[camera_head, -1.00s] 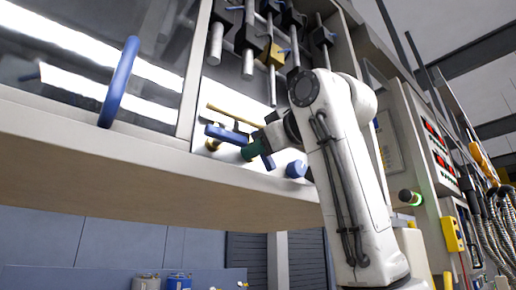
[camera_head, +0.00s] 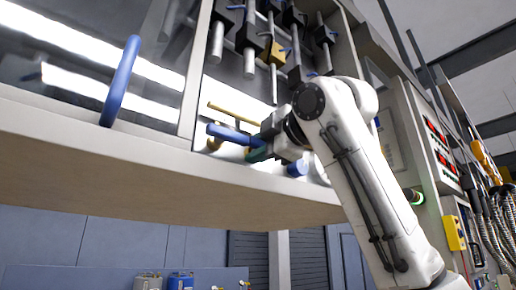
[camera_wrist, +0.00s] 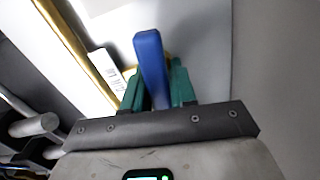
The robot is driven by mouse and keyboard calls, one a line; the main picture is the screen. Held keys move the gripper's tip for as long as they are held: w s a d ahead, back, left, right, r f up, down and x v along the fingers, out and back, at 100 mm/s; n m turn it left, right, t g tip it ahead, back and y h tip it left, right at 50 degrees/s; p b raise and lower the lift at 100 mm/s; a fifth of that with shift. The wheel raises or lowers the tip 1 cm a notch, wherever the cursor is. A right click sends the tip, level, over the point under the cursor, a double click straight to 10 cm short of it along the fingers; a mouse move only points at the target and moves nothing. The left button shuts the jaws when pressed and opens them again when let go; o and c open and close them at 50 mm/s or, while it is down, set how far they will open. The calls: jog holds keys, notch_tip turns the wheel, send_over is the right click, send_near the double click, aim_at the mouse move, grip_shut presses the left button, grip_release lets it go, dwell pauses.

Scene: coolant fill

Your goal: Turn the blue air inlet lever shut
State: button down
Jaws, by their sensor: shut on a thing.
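The blue lever (camera_head: 231,134) sits low on the pale panel inside the cabinet opening, just under a yellow bar. In the wrist view the blue lever (camera_wrist: 150,62) stands between my two green fingers, which are closed on its sides. My gripper (camera_head: 256,153) reaches it from the right in the head view, with its fingers partly hidden there. In the wrist view my gripper (camera_wrist: 158,85) hides the lower part of the lever. The lever's pivot and a label naming it are not clearly visible.
The yellow bar (camera_head: 235,114) runs close above the lever. A blue knob (camera_head: 297,168) is to its right. Vertical rods with dark clamps (camera_head: 247,40) hang above. The cabinet's front ledge (camera_head: 120,150) runs below. A large blue handle (camera_head: 120,80) is at left.

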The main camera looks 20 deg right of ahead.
jog(key=shift+f+n, duration=0.15)
jog(key=shift+n, duration=0.55)
jog(key=c, duration=1)
grip_release()
jog(key=shift+a, duration=0.1)
jog(key=b+v, duration=0.4)
jog(key=v, duration=0.6)
jog(key=shift+s, duration=0.4)
jog(key=shift+d, duration=0.2)
